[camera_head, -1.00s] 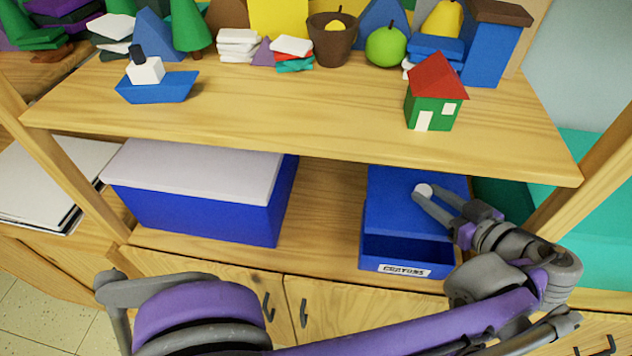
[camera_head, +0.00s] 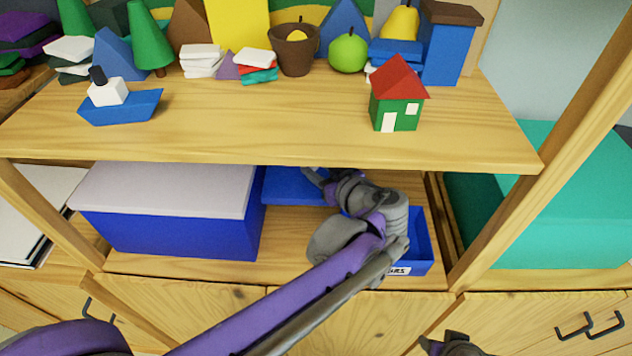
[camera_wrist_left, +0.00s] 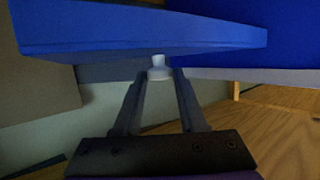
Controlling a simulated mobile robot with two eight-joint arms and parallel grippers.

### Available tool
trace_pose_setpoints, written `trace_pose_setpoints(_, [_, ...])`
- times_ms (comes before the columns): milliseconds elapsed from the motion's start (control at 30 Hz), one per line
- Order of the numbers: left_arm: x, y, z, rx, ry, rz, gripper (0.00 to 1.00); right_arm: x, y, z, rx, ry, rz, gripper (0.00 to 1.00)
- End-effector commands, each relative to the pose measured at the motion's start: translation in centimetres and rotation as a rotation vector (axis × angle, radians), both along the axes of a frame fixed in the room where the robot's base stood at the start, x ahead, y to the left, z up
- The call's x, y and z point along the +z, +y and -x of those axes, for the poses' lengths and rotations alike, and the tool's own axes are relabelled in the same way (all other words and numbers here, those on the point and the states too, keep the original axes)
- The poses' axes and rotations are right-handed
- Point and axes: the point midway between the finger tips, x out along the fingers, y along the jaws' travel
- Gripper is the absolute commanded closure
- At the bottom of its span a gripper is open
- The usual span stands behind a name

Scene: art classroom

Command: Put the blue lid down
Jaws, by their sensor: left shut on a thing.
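The blue lid (camera_head: 290,187) is a flat slab between the white-topped blue box and the open blue crayon box (camera_head: 420,245), below the upper shelf board. My left gripper (camera_head: 312,174) is at its right side, partly hidden by its own wrist. In the left wrist view the fingers (camera_wrist_left: 160,82) are shut on the lid's white knob (camera_wrist_left: 159,66), and the lid (camera_wrist_left: 150,35) fills the top of the picture. I cannot tell whether the lid touches the lower shelf. My arm covers much of the crayon box. A grey part, perhaps my right gripper (camera_head: 452,345), shows at the bottom edge.
The blue box with a white top (camera_head: 170,215) stands close left of the lid. The upper shelf (camera_head: 260,135) overhangs, carrying a toy house (camera_head: 398,95) and a toy boat (camera_head: 120,102). A teal box (camera_head: 560,210) stands right of the upright.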

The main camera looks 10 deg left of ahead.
Motion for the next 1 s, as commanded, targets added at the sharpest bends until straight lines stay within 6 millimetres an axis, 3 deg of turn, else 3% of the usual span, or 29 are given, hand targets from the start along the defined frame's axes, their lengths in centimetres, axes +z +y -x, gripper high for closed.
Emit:
trace_pose_setpoints(400, [-4.5,0.3,-0.1,0.002,0.000,-0.001,1.00,-0.8,0.0,0.1,0.000,0.002,0.000,0.50])
trace_pose_setpoints(1000, [-5.6,0.3,-0.1,0.001,0.000,-0.001,1.00,-1.3,0.0,0.1,0.000,0.004,0.000,0.50])
